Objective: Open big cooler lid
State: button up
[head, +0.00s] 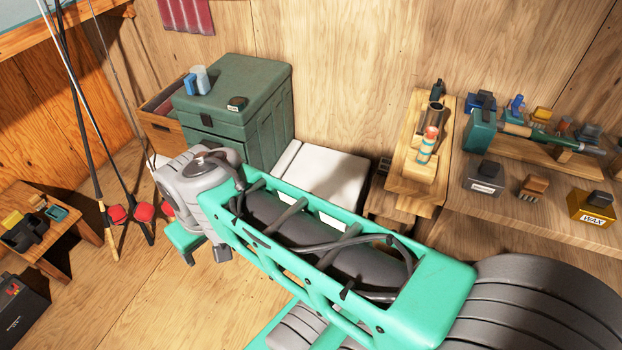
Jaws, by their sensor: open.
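A low white box (325,178) with a flat pale top stands against the back wall, right of the green cabinet. It looks like the big cooler, and its top looks shut. A narrow strip with a seam runs along its left side. My teal and grey arm crosses in front and hides its front and lower part. My gripper (205,256) hangs below the grey wrist, left of the white box and apart from it. It is open and seems empty, though the wrist partly hides it.
A green cabinet (265,105) with cups on top stands behind my wrist, beside a wooden crate (158,125). A workbench (510,205) with tackle and a wax tin (592,207) is at right. Fishing rods (82,120) lean at left near a low table (75,225).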

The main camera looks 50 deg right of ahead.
aim_at(338, 178)
jog(key=u, duration=0.5)
jog(key=k, duration=1.1)
jog(key=z, duration=1.75)
jog(key=i, duration=0.45)
jog(key=u, duration=0.2)
